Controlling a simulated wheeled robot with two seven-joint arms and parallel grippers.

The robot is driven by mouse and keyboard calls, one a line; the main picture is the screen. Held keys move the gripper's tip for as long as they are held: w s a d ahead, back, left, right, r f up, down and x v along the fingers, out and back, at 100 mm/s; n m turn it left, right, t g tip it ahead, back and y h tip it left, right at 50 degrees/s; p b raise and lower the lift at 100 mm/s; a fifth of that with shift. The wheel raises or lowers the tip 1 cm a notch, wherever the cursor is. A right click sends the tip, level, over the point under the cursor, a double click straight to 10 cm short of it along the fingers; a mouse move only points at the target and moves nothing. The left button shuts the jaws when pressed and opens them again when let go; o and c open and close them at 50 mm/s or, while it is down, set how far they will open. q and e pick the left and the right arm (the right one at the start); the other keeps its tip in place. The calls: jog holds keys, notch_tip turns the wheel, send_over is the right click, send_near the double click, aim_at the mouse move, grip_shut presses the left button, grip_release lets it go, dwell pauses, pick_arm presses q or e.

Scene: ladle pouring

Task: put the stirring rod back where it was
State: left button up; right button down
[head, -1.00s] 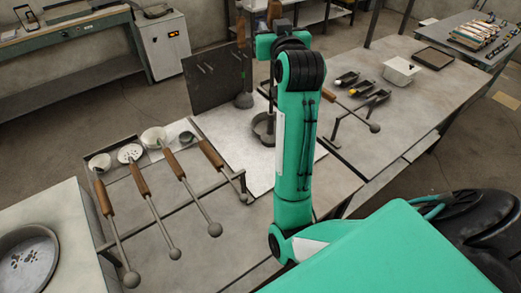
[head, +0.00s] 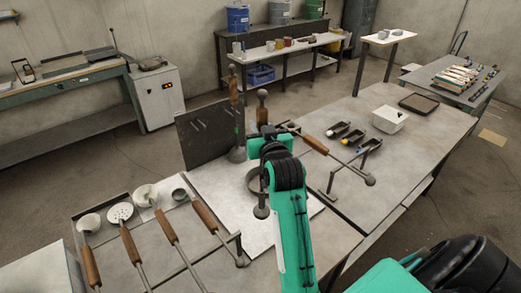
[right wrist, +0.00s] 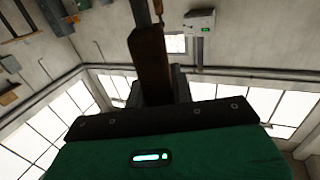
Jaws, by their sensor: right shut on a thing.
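The stirring rod (head: 262,94) stands roughly upright in my right gripper (head: 268,138), its brown handle above the jaws. My right gripper is shut on it. Its dark ball end (head: 261,212) shows below, at the near side of the round dark pot (head: 253,181); whether it touches anything I cannot tell. In the right wrist view the brown handle (right wrist: 152,65) rises from the dark jaws (right wrist: 165,88). My arm hides the middle of the rod and part of the pot. My left gripper is out of view.
Several wood-handled ladles (head: 132,242) lie on a rack at the left. Another wood-handled tool (head: 233,90) stands upright by the dark panel (head: 200,130). A ball-ended tool (head: 315,144) rests on a stand at right. The white box (head: 389,119) and dark tray (head: 418,103) are farther back.

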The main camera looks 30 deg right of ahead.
notch_tip(320, 180, down, 3)
jog(key=shift+s+r, duration=0.1)
notch_tip(320, 180, down, 5)
jog(key=shift+f+p, duration=0.2)
jog(key=shift+p, duration=0.5)
jog(key=c, duration=1.3)
grip_release()
jog(key=shift+f, duration=0.2)
jog(key=shift+o, duration=0.5)
jog(key=shift+r, duration=0.15)
